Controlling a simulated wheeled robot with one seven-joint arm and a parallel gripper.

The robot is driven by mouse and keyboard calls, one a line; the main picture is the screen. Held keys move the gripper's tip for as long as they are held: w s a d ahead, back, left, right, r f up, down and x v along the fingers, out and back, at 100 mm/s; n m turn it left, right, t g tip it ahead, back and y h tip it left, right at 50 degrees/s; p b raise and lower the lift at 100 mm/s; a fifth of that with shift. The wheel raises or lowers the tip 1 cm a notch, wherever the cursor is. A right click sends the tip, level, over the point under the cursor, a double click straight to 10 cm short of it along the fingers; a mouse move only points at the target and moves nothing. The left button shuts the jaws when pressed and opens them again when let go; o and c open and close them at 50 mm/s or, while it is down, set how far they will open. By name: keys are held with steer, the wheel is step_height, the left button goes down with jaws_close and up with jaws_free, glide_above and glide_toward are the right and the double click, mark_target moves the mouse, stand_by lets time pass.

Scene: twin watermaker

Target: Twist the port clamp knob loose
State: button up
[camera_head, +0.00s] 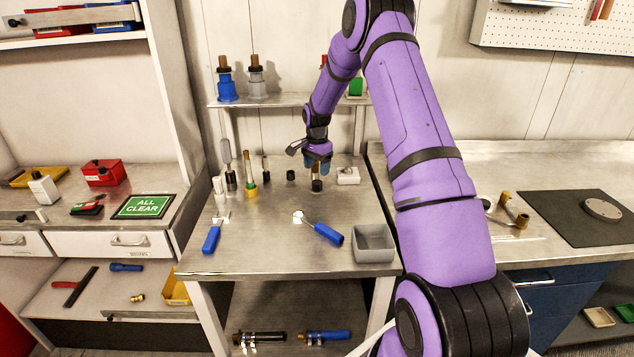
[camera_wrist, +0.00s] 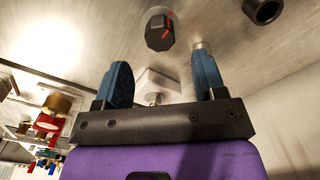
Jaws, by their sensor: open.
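My gripper (camera_head: 317,168) hangs over the back of the steel table, blue fingers pointing down, close above a brass-coloured upright stem with a black base (camera_head: 317,185). In the wrist view, my gripper (camera_wrist: 162,60) is open, with nothing held between its fingers. A dark faceted knob with a red mark (camera_wrist: 160,32) lies beyond the fingertips, apart from them. A pale block with a small metal stud (camera_wrist: 152,86) shows between the fingers. I cannot tell for certain which part is the port clamp knob.
A short black cylinder (camera_head: 291,175) and a white block (camera_head: 347,176) flank my gripper on the table. Upright tools, including a yellow-based one (camera_head: 251,190), stand to the left. A blue-handled tool (camera_head: 328,234) and a grey bin (camera_head: 374,254) are nearer.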

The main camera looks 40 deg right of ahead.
mark_target(317, 182)
steer(key=shift+f, duration=3.05)
steer(key=c, duration=0.9)
